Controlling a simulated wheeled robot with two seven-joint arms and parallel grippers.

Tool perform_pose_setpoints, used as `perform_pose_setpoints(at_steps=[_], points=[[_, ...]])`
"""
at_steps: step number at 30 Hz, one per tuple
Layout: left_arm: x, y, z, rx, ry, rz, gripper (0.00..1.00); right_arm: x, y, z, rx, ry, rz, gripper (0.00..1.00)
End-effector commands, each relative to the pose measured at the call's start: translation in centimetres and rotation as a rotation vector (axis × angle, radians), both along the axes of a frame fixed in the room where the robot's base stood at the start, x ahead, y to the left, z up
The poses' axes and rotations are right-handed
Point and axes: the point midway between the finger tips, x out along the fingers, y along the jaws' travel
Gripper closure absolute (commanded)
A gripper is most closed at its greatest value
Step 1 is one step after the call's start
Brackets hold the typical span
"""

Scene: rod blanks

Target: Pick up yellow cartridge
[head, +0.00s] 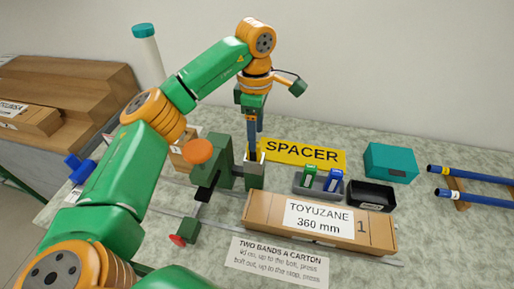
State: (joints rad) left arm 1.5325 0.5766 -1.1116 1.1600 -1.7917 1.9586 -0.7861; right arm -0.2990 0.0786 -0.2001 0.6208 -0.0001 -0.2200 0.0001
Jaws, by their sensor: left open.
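My left gripper (253,136) points down over the green machine (225,160) and is open. A small yellow patch (251,151) shows just below the fingertips, in or at the machine's grey upright slot. It may be the yellow cartridge, but the fingers and the machine hide most of it. A green cartridge (310,174) and a blue cartridge (333,181) stand in a dark grey holder (305,189) to the right. My right gripper does not show.
A yellow SPACER sign (303,152) lies behind the holder. A black tray (371,194), a teal box (390,162) and blue rods (470,173) are to the right. A long carton (270,212) lies in front, with an instruction card (278,262) nearer me.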

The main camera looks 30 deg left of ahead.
Motion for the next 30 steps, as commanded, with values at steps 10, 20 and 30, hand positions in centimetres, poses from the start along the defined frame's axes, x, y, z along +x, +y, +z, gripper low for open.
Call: perform_pose_setpoints(at_steps=[10,20,30], points=[[-0.5,0.2,-4.7,-0.003,0.000,0.001,0.35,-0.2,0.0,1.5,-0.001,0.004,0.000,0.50],[-0.4,0.2,-4.7,-0.004,0.000,0.001,0.86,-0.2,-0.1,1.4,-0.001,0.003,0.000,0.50],[-0.4,0.2,-4.6,-0.005,0.000,0.001,1.00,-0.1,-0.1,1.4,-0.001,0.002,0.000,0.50]])
